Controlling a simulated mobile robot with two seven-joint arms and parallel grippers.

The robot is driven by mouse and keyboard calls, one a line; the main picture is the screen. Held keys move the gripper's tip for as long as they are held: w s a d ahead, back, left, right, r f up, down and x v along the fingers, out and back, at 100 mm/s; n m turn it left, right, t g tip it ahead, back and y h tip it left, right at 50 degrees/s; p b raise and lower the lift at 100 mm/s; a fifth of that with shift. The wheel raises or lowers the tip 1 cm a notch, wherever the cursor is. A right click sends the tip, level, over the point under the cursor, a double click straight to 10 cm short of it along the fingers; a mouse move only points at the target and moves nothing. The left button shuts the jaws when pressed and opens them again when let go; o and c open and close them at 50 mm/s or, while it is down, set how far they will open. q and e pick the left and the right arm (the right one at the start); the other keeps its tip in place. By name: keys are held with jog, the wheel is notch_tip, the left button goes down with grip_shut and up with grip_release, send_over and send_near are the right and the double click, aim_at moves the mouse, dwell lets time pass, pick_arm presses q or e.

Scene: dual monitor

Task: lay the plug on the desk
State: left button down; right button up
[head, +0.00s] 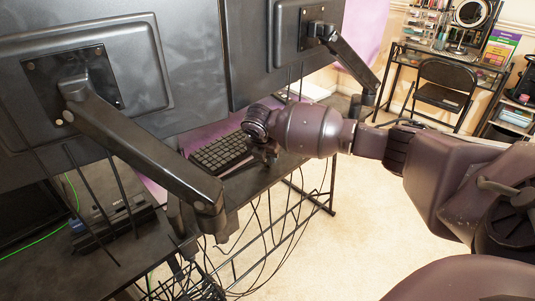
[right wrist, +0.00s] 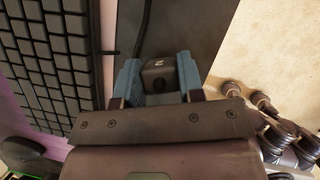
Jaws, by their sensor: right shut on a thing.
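The plug (right wrist: 160,74) is a small black block with a light mark on its top, seen in the right wrist view. My right gripper (right wrist: 158,82) is shut on it, with one blue-grey finger on each side. A dark cable runs up from near the plug. In the head view my right gripper (head: 266,155) is over the desk's edge beside the keyboard, and the plug is too small to make out there. The dark desk (head: 244,184) lies below; it also shows in the right wrist view (right wrist: 200,28). I cannot tell whether the plug touches it. My left gripper is not in view.
A black keyboard (head: 220,153) lies on a purple mat just left of the right gripper; it also fills the left of the right wrist view (right wrist: 52,60). Two monitors (head: 185,60) on arms stand close. Cables hang below the desk. Carpet (head: 345,240) is open at right.

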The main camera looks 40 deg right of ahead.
jog(key=o, duration=0.7)
jog(key=shift+o, duration=1.2)
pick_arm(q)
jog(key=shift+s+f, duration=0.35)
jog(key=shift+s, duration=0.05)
pick_arm(e)
jog(key=shift+o, duration=0.2)
jog(key=shift+r, duration=0.1)
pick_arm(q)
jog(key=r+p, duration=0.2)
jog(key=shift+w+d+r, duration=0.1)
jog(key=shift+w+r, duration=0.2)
pick_arm(e)
jog(key=v, duration=0.7)
jog(key=shift+r, duration=0.25)
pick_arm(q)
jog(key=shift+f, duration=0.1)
pick_arm(e)
jog(key=shift+a, duration=0.1)
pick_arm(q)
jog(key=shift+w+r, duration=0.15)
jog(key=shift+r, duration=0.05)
pick_arm(e)
jog(key=shift+s+f, duration=0.1)
